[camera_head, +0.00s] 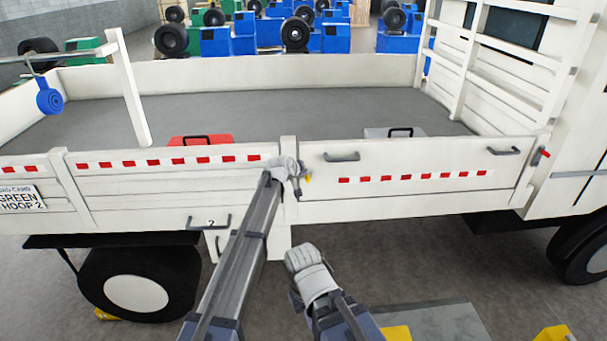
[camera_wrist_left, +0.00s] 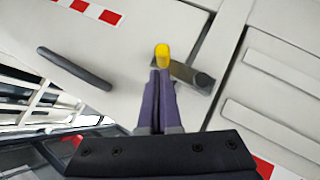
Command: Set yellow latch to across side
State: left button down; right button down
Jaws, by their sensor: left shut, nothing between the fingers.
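The yellow latch (camera_head: 308,179) is at the left end of the truck's right side panel, beside the white post (camera_head: 286,240). In the left wrist view its yellow end (camera_wrist_left: 162,53) lies over the panel, and its grey bar (camera_wrist_left: 188,73) runs to a round dark end near the seam. My left gripper (camera_head: 299,184) is at the latch; its arm hides part of the post. In the left wrist view its fingers (camera_wrist_left: 160,75) are shut together with nothing between them, tips just below the yellow end. Contact is unclear. My right gripper (camera_head: 303,258) is lower, away from the panel; its fingers cannot be made out.
The right panel has two dark handles (camera_head: 342,156) and a red-tipped latch (camera_head: 541,154) at its far end. A red case (camera_head: 200,139) and a grey case (camera_head: 394,132) stand on the truck bed. Floor shows below the panel.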

pick_arm(q)
jog(key=w+r+p+v, duration=0.1)
jog(key=p+v, duration=0.7)
jog(key=v, duration=0.4)
jog(key=shift+w+r, duration=0.2)
jog(key=shift+r, duration=0.15)
jog(key=s+a+f+m+g+y+b, duration=0.2)
jog(key=s+f+m+g+b, duration=0.25)
jog(key=s+f+b, duration=1.15)
jog(key=s+a+f+g+y+b, duration=0.1)
jog(key=s+f, duration=0.3)
jog(key=s, duration=0.5)
jog(key=s+a+f+m+g+y+b, duration=0.1)
jog(key=s+a+f, duration=0.3)
jog(key=s, duration=0.5)
jog(key=s+a+f+m+g+y+b, duration=0.1)
jog(key=s+a+f+g+y, duration=0.1)
jog(key=s, duration=0.7)
notch_tip(320, 180, down, 2)
jog(key=shift+s+a+f+g, duration=0.1)
jog(key=shift+s+a+g, duration=0.25)
jog(key=shift+g, duration=0.3)
jog(key=shift+a, duration=0.2)
